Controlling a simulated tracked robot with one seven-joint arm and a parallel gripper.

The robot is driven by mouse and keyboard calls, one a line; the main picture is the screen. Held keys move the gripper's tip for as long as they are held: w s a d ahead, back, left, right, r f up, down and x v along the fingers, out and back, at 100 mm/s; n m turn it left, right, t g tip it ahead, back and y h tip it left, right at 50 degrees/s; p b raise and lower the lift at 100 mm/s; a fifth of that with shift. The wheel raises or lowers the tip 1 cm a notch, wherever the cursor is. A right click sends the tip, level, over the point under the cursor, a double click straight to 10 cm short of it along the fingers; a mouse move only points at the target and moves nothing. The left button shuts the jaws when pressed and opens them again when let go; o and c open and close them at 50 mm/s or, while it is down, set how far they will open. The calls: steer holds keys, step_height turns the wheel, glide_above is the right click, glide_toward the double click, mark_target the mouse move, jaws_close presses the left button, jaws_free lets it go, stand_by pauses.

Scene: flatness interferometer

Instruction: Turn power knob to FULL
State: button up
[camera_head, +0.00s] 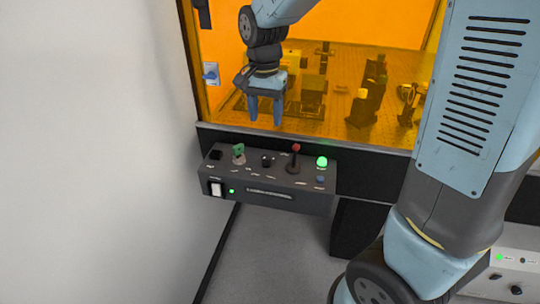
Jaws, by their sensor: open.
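A dark control box (264,175) juts out below the orange window. A small black knob (267,160) stands near the middle of its top; its labels are too small to read, so I cannot confirm that it is the power knob or tell its setting. My gripper (265,121) points down above the back of the box, its two blue fingers apart with nothing between them. It is above the black knob in the picture and apart from it.
A green key-like switch (239,151) is left of the knob. A red-topped lever (294,157) and a lit green lamp (322,161) are to its right. A white rocker switch (215,189) is on the front. A pale wall (90,150) fills the left.

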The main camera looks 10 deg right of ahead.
mark_target(266, 157)
step_height(266, 157, down, 14)
stand_by(0.6)
